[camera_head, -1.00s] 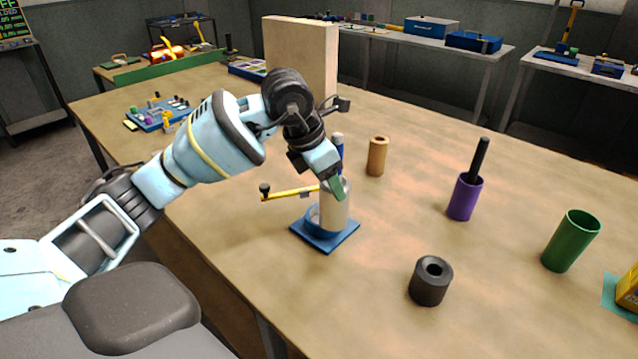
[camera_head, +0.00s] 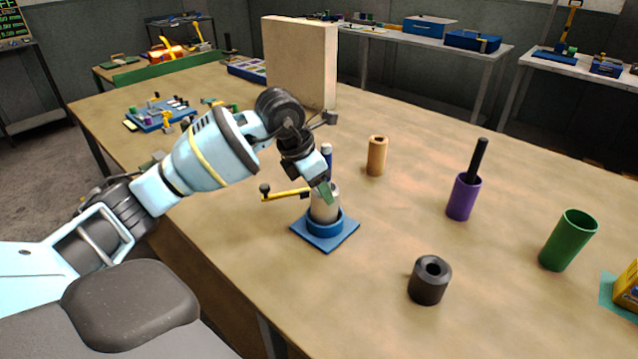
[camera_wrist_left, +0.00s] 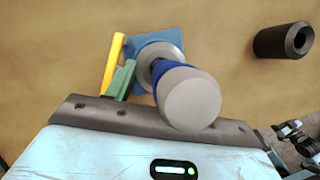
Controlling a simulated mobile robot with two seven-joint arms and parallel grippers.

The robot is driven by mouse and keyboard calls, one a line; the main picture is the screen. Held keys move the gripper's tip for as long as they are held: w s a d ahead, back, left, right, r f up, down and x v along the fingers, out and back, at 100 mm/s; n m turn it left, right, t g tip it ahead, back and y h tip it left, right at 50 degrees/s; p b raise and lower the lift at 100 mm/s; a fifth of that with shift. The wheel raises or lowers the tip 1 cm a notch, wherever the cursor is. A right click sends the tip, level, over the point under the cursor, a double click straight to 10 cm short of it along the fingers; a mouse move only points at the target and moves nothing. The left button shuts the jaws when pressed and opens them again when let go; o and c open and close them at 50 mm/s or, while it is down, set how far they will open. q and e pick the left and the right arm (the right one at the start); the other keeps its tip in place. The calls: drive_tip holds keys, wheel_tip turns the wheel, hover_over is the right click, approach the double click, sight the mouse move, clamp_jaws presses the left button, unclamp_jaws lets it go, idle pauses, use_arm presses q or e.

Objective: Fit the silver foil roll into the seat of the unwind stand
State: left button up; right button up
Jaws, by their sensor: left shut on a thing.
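The silver foil roll (camera_head: 322,211) stands nearly upright at the blue round seat (camera_head: 325,229) of the unwind stand (camera_head: 341,240). The seat's front wall hides the roll's lower end; how deep it sits cannot be told. A blue rod with a grey cap (camera_head: 326,150) rises above the roll. In the left wrist view the cap (camera_wrist_left: 191,104) hides much of the roll (camera_wrist_left: 160,50). My left gripper (camera_head: 325,191) is shut on the roll, with a green fingertip showing at its upper part. The other finger is hidden. My right gripper is out of view.
A yellow arm (camera_head: 287,193) reaches left beside the stand. A black hollow cylinder (camera_head: 429,284), a tan tube (camera_head: 377,157), a purple cup with a black rod (camera_head: 463,198) and a green tube (camera_head: 569,241) stand to the right. A beige board (camera_head: 300,60) stands behind.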

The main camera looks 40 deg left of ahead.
use_arm(q)
drive_tip(key=shift+f, duration=0.1)
drive_tip(key=o, duration=1.4)
drive_tip(key=shift+r, duration=0.4)
drive_tip(key=v, duration=1.1)
drive_tip(key=shift+s+r, duration=0.15)
drive_tip(key=shift+s, duration=0.1)
